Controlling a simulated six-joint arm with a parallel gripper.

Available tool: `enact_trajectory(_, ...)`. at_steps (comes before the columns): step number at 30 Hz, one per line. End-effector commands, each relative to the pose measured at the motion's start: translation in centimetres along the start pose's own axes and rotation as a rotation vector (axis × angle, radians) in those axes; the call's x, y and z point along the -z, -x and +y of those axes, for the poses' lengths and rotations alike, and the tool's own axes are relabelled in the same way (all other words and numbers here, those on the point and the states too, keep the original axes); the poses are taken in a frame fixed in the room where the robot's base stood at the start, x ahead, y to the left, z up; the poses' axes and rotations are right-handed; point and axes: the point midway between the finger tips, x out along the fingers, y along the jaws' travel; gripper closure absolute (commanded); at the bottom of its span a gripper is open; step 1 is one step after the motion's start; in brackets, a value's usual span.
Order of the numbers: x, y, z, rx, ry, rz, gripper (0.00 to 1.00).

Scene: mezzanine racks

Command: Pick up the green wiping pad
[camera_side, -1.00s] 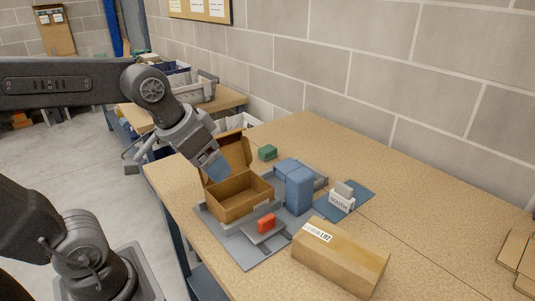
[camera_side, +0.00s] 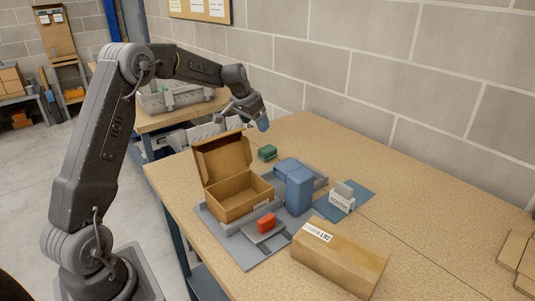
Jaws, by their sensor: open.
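The green wiping pad (camera_side: 267,153) is a small green block lying on the wooden table, behind the open cardboard box and left of the blue block. My gripper (camera_side: 258,122) is in the air above and slightly behind the pad, apart from it. The gripper is open, with a blue tip showing; I see nothing held in it. The pad is in plain view.
An open cardboard box (camera_side: 241,201) stands on a grey tray (camera_side: 229,243) with a red block (camera_side: 266,223) in front. A tall blue block (camera_side: 298,189), a white card holder (camera_side: 341,203) and a closed carton (camera_side: 340,262) stand right. The table's back right is clear.

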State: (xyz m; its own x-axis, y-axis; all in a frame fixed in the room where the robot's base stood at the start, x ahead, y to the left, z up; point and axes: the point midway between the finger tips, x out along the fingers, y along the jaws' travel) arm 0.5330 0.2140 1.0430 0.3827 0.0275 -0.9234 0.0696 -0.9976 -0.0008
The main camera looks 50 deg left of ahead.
Motion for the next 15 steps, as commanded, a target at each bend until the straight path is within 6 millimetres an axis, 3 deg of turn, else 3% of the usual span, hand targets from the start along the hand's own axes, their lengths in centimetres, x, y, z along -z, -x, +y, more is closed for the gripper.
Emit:
enact_trajectory(9,-0.1,-5.6,0.0,-0.002,0.000,-0.004,0.22)
enact_trajectory(15,0.0,-8.1,0.0,-0.001,0.001,-0.001,0.22)
